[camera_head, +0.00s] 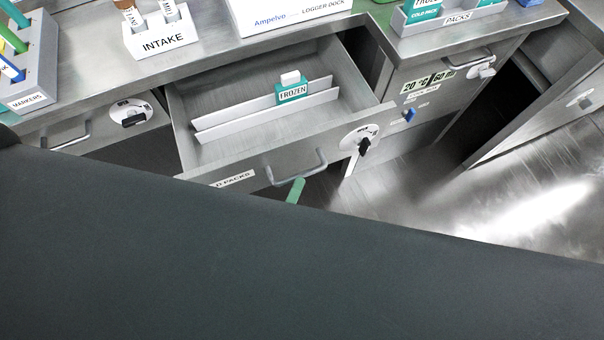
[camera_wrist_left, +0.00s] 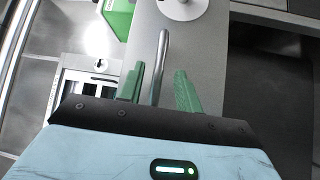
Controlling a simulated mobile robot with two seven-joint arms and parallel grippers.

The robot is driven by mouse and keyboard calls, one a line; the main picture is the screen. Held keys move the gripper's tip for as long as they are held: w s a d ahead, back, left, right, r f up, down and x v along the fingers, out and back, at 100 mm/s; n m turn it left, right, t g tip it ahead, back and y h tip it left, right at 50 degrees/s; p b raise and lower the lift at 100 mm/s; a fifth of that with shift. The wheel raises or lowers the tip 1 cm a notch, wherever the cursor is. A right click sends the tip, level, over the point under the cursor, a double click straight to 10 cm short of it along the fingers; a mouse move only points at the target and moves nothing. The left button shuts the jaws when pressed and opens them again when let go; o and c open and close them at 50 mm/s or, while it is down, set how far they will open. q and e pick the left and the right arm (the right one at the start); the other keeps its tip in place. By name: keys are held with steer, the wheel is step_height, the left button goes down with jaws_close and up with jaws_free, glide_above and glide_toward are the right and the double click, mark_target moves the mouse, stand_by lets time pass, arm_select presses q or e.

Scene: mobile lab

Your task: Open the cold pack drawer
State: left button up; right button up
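The cold pack drawer (camera_head: 225,150) is pulled out from the cabinet in the head view, its inside showing. Its front label (camera_head: 233,180) is partly hidden and reads "D PACKS". Inside, a teal pack marked FROZEN (camera_head: 291,91) stands at a divider. The drawer's bar handle (camera_head: 300,172) also shows in the left wrist view (camera_wrist_left: 160,65). My left gripper (camera_wrist_left: 160,88) has its green fingers apart, with the bar between them and gaps beside it. In the head view one green fingertip (camera_head: 296,190) shows just below the handle. My right gripper is not in view.
A lock knob (camera_head: 364,146) sits on the drawer front, right of the handle. The counter above holds an INTAKE rack (camera_head: 165,40), a MARKERS holder (camera_head: 35,75) and a logger box (camera_head: 285,14). A cabinet door (camera_head: 560,100) stands open at right. My dark arm covers the lower picture.

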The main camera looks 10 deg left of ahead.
arm_select(q)
steer(key=shift+v, duration=1.65)
